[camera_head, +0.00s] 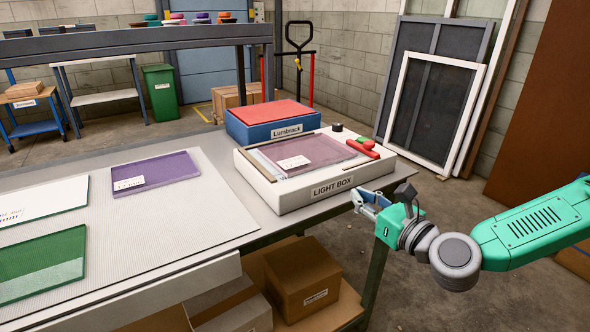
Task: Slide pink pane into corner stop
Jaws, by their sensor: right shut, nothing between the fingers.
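The pink pane (318,150) is a translucent sheet with a white label, lying flat on the white light box (262,193) marked LIGHT BOX. My right gripper (362,202) is shut and empty, beside the front right corner of the light box, apart from the pane. My left gripper is not in view.
A red bar (363,149) and a black knob (337,127) sit on the box's right side. A blue Lumbrack box (272,128) with a red top stands behind. Purple (155,172) and green (43,266) panes lie on the white mat (190,215) at left.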

